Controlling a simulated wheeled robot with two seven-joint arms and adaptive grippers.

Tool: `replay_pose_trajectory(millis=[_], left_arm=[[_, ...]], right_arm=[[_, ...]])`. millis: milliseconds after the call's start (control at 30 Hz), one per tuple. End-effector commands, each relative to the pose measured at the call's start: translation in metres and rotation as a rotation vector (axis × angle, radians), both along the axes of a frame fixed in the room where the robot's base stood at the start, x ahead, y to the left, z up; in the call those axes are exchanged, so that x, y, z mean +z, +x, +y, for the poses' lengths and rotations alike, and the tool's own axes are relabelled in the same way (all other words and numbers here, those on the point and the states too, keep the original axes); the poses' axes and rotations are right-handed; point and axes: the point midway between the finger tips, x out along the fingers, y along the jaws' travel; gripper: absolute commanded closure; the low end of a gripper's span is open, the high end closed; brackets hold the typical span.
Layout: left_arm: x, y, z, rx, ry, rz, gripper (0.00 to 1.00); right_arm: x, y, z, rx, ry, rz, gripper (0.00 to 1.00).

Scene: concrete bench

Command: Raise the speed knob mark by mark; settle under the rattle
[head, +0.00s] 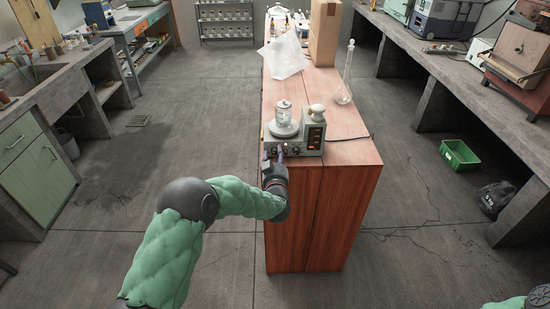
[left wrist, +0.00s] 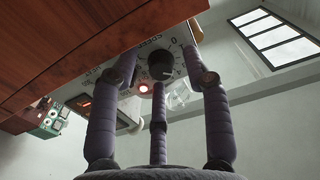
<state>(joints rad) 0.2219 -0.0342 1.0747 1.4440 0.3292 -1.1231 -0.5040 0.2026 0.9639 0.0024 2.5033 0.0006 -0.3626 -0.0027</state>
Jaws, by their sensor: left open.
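The three fingers of my left gripper (left wrist: 160,85) are spread open around the knob; contact cannot be told. My right gripper is out of view.
A glass flask (head: 344,90), a cardboard box (head: 324,32) and a crumpled plastic bag (head: 284,58) are behind. A cable runs right. A green crate (head: 460,154) is on the floor.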

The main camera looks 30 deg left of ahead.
Motion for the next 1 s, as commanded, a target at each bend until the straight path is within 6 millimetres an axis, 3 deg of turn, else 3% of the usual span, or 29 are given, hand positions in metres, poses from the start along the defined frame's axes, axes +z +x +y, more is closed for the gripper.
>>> replay_pose_trajectory(millis=[167,300,333,1000], left_arm=[[0.0005,0.0000,0.0000,0.000,0.001,-0.001,0.55],[0.0005,-0.0002,-0.0001,0.000,0.001,-0.001,0.95],[0.0004,-0.0002,0.0000,0.000,0.001,-0.001,1.00],[-0.0015,-0.0007,-0.0003,0.000,0.010,0.010,1.00]], right_arm=[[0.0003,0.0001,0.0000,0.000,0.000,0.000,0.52],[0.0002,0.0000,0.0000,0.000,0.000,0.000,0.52],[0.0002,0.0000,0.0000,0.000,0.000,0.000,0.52],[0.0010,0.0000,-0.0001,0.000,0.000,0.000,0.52]])
